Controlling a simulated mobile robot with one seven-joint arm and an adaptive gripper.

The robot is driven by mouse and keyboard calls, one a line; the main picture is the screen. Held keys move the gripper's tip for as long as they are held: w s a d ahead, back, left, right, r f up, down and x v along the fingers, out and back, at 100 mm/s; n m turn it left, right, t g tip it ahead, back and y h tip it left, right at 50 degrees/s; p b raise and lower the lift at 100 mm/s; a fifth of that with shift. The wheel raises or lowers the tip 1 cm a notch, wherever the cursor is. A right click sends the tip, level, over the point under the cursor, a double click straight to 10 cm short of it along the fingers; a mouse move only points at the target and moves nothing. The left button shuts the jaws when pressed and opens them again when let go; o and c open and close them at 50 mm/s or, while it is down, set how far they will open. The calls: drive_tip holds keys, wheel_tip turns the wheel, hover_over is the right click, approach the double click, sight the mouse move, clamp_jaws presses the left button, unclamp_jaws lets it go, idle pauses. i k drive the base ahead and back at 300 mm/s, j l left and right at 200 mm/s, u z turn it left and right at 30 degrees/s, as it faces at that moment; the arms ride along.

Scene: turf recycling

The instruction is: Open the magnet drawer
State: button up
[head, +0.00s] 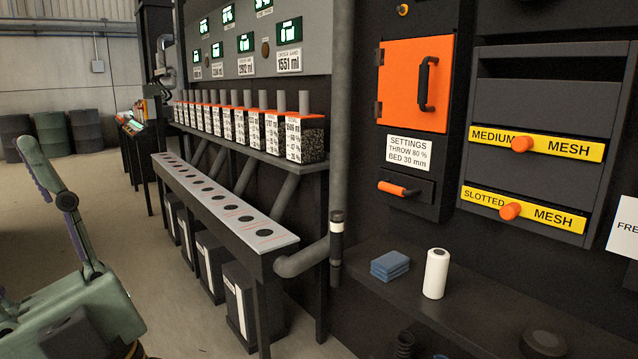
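No label in the head view reads "magnet". A small dark drawer (420,198) with an orange-tipped handle (398,189) sits low in the black cabinet, under the settings sign (409,154). It looks closed, and I cannot tell from its face whether it is the magnet drawer. To its right are two yellow-labelled slots, medium mesh (577,148) and slotted mesh (553,216), each with an orange knob. My gripper is not in view.
An orange door (413,85) with a black handle is above the settings sign. A shelf below the drawer holds blue pads (390,265) and a white roll (435,273). A vertical pipe (340,120) stands left of the cabinet, beside a bench with sample tubes. Open floor lies left.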

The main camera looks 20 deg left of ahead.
sight(401, 185)
drive_tip(key=u, duration=0.2)
drive_tip(key=i+j+z, duration=0.3)
drive_tip(key=i, duration=0.15)
drive_tip(key=i+j+z, duration=0.25)
drive_tip(key=i, duration=0.2)
drive_tip(key=l, duration=0.1)
